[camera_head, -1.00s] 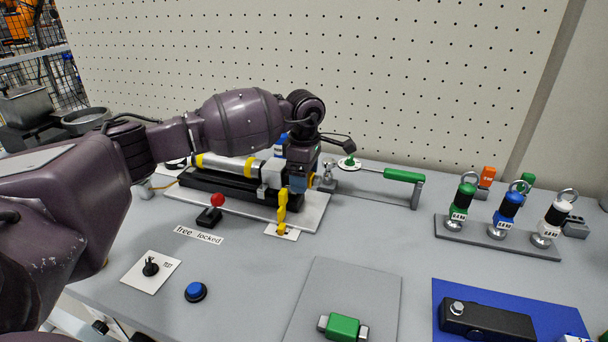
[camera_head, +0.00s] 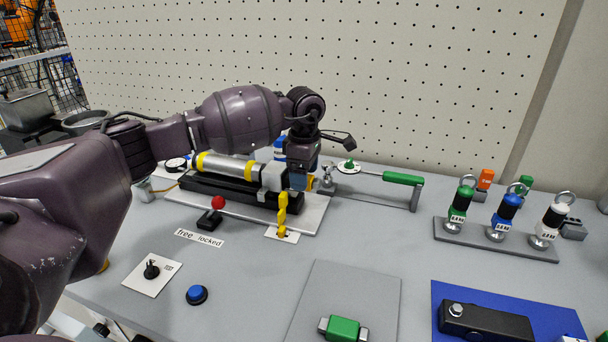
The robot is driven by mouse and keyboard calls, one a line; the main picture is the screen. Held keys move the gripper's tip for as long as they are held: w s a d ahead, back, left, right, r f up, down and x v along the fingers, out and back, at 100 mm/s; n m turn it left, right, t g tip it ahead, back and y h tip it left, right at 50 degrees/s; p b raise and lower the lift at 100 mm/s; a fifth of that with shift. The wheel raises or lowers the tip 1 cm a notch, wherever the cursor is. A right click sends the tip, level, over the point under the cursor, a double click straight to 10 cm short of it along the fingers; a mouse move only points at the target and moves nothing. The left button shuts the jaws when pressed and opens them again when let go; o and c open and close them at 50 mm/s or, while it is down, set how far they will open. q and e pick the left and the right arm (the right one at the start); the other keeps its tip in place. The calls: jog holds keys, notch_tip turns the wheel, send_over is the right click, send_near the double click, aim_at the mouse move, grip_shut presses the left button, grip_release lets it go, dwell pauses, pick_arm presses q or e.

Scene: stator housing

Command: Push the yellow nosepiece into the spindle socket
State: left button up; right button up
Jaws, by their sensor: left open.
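A silver tool body with yellow bands (camera_head: 228,167) lies in a black cradle (camera_head: 228,192) on a light base plate, with a pale block at its right end. An upright yellow twisted piece (camera_head: 282,214) stands in front of the block, over a small white card. I cannot tell whether it is the nosepiece. The spindle socket is hidden behind or beside the gripper. My right gripper is not in view.
A red-knobbed lever (camera_head: 217,203) stands in front of the cradle. A green-handled tool (camera_head: 402,179) and silver post (camera_head: 327,179) are to the right. A rack (camera_head: 470,235) holds several capped parts. A blue button (camera_head: 196,294) is in front.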

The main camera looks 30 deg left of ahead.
pick_arm(q)
jog(key=shift+r+p, duration=0.35)
jog(key=shift+r, duration=0.95)
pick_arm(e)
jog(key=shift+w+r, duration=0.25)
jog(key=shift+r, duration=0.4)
pick_arm(q)
jog(key=shift+r, duration=0.25)
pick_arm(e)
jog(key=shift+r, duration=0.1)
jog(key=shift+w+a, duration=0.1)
pick_arm(q)
notch_tip(320, 180, up, 4)
jog(key=shift+r, duration=0.1)
notch_tip(320, 180, up, 7)
jog(key=shift+f+p, duration=0.2)
jog(key=shift+p, duration=0.25)
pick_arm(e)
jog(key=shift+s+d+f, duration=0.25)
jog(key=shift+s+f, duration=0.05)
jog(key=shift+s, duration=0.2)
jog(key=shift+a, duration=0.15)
